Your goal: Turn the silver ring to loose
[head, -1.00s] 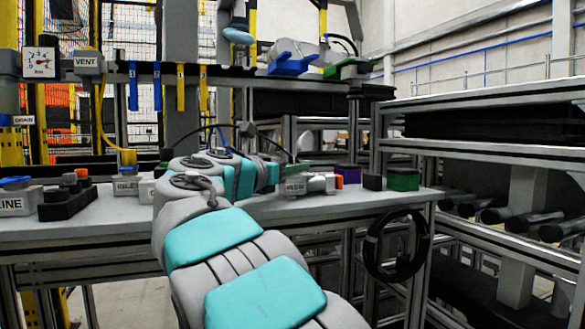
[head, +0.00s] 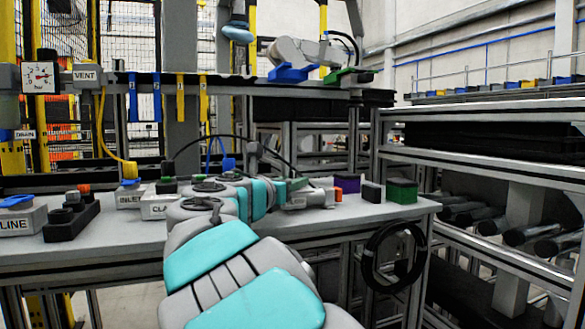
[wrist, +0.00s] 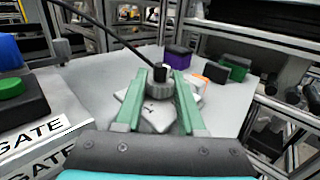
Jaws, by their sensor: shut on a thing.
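The silver ring (wrist: 158,88) is a grey knurled collar around a black plug with a black cable, above a pale plate marked 1 (wrist: 147,112). My gripper (wrist: 160,80) has its two green fingers on either side of the ring, shut on it. In the head view my gripper (head: 290,187) is low over the bench, and my own arm hides most of the ring there. Whether the ring has turned cannot be told.
Purple (wrist: 178,57) and green (wrist: 236,68) blocks stand to the right of the ring. Labelled GATE fixtures (wrist: 20,100) are at the left. The black cable (wrist: 110,35) runs up and left. A grey bench (head: 90,250) carries switches and labelled boxes.

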